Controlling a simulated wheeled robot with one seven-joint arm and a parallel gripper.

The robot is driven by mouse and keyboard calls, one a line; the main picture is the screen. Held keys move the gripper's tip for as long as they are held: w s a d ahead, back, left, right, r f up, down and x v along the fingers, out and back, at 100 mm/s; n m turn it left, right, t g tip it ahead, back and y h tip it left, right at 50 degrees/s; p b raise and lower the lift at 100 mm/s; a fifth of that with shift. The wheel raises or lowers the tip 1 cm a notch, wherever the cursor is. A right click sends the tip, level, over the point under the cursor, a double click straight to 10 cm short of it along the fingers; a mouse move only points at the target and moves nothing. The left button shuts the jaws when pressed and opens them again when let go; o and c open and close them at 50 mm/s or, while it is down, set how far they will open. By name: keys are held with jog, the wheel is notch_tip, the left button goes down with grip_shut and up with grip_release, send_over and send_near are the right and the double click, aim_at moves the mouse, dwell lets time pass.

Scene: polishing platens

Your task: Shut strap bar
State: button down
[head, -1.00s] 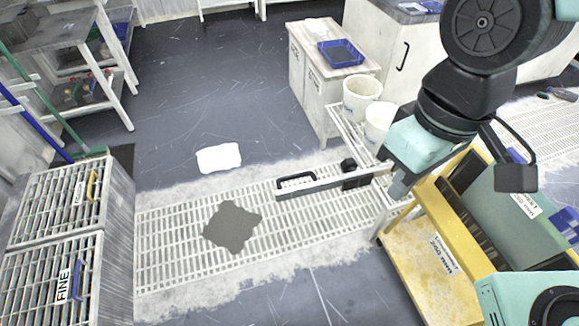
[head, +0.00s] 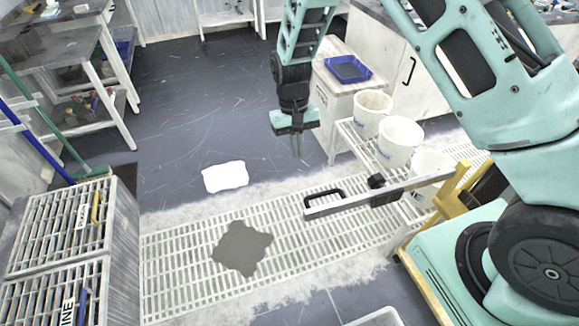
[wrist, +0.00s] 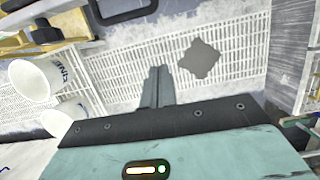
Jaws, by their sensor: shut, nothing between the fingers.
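The strap bar (head: 350,203) is a flat grey metal bar. It sticks out leftward over the floor grating from a yellow frame (head: 453,190) at the right, clear of that frame along most of its length. A black loop handle (head: 322,197) stands near its free end, and a black block (head: 377,182) sits farther along it. In the wrist view the black handle (wrist: 122,12) shows at the top edge. My gripper (head: 297,155) points down beyond the bar's free end, apart from it. Its fingers (wrist: 157,88) are together and empty.
White buckets (head: 400,140) stand on a rack behind the bar. A cabinet with a blue tray (head: 348,69) is behind my gripper. Slatted boxes (head: 60,225) are at the left. The grating (head: 300,240) is clear except for a dark flat patch (head: 242,248).

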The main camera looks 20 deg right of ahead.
jog(key=s+f+p, duration=0.1)
jog(key=s+f, duration=0.5)
jog(key=f, duration=0.2)
jog(key=shift+s+p, duration=0.2)
jog(key=shift+p, duration=0.1)
